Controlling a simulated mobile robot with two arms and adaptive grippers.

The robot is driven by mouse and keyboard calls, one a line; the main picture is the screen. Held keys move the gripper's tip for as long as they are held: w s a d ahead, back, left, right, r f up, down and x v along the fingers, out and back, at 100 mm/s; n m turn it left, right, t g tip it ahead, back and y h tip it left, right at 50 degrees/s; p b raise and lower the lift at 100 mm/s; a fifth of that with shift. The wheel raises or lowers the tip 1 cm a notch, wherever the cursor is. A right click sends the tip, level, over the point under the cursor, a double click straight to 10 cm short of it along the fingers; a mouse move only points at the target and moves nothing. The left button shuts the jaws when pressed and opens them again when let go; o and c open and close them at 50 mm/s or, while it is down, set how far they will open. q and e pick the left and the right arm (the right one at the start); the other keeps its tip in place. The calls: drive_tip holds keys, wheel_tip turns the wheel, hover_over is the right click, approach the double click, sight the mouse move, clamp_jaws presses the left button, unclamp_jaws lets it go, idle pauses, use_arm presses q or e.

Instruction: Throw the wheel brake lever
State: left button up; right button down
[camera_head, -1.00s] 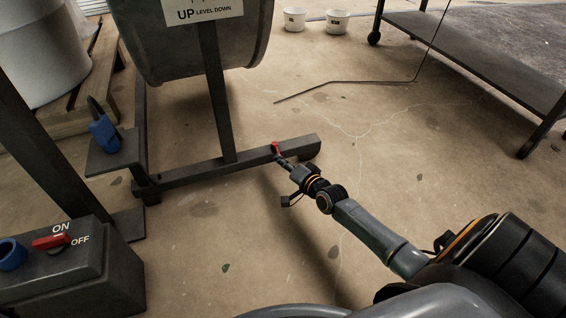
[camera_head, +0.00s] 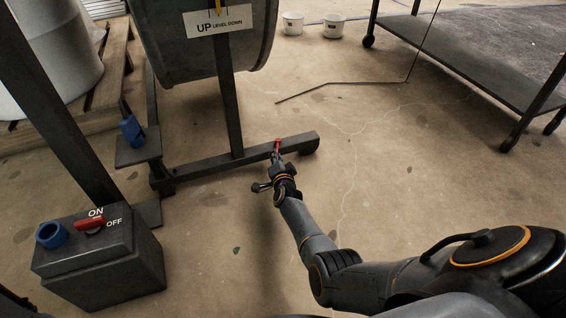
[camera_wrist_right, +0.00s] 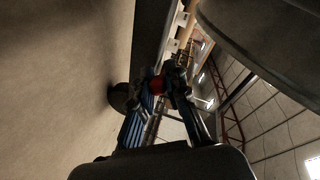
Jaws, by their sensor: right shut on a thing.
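The small red wheel brake lever (camera_head: 278,142) stands on the dark base rail (camera_head: 240,163) of the drum's frame, near the rail's right end and its wheel (camera_head: 310,147). My right gripper (camera_head: 277,155) reaches it from the near side and is shut on it. In the right wrist view the red lever (camera_wrist_right: 157,85) shows between the fingertips (camera_wrist_right: 163,84). The gripper hides most of the lever's lower part. My left gripper is in neither view.
A dark drum (camera_head: 205,50) with an UP/LEVEL/DOWN plate hangs above the rail. A box with a red ON/OFF switch (camera_head: 90,222) is at the lower left. A dark cart (camera_head: 455,75) stands at the upper right.

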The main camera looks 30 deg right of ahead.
drive_tip(key=shift+w+a+m+h, duration=0.2)
drive_tip(key=shift+a+m+h, duration=0.15)
drive_tip(key=shift+m+h, duration=0.15)
drive_tip(key=shift+a+f+g+p, duration=0.1)
drive_tip(key=shift+a+g+p, duration=0.2)
drive_tip(key=shift+g, duration=0.1)
drive_tip(key=shift+a, duration=0.15)
drive_tip(key=c, duration=1.3)
unclamp_jaws()
drive_tip(key=shift+a, duration=0.1)
drive_tip(key=shift+d, duration=0.25)
